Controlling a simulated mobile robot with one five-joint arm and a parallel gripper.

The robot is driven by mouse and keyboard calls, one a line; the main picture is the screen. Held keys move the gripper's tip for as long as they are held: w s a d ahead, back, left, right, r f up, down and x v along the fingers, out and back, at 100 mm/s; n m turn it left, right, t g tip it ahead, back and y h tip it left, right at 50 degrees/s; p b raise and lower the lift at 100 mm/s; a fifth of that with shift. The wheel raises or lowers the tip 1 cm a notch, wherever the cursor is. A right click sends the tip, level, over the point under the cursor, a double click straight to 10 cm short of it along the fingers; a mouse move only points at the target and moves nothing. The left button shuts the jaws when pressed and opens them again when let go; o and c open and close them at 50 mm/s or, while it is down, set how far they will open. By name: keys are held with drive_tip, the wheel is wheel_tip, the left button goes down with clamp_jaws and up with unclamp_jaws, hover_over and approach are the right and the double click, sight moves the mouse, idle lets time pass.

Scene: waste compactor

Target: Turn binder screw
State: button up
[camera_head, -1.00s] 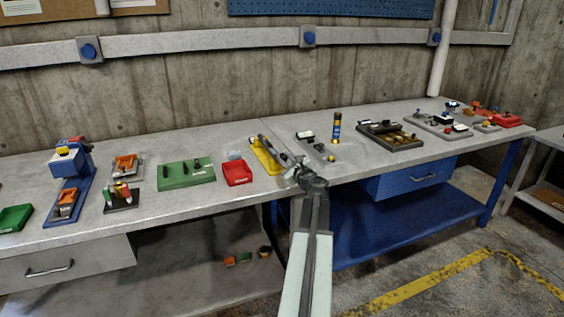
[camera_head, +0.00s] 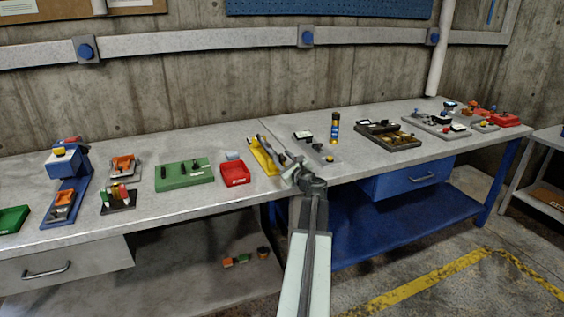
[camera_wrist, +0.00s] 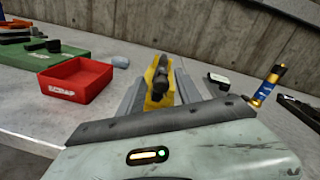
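A yellow stand (camera_head: 264,158) with a dark part on it sits near the front edge of the bench. In the wrist view the yellow stand (camera_wrist: 151,83) is straight ahead, with a dark knob-like part (camera_wrist: 160,88) in front of it. I cannot tell for certain which part is the binder screw. My gripper (camera_head: 283,150) reaches over the bench edge beside the stand. In the wrist view the two grey fingers of my gripper (camera_wrist: 159,92) are apart, with the yellow stand seen between them. Nothing is visibly held; contact cannot be made out.
Left of the stand are a red tray (camera_head: 235,174) and a green block (camera_head: 184,175) with dark pegs. Right of it are a grey plate (camera_head: 318,152) with small parts, a blue-and-yellow canister (camera_head: 335,127) and a dark tray (camera_head: 388,136). Bare bench lies between these.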

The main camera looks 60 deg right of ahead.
drive_tip(key=shift+s, duration=0.1)
drive_tip(key=shift+a, duration=0.1)
drive_tip(key=v, duration=0.7)
drive_tip(key=shift+s+a, duration=0.2)
drive_tip(key=shift+s, duration=0.15)
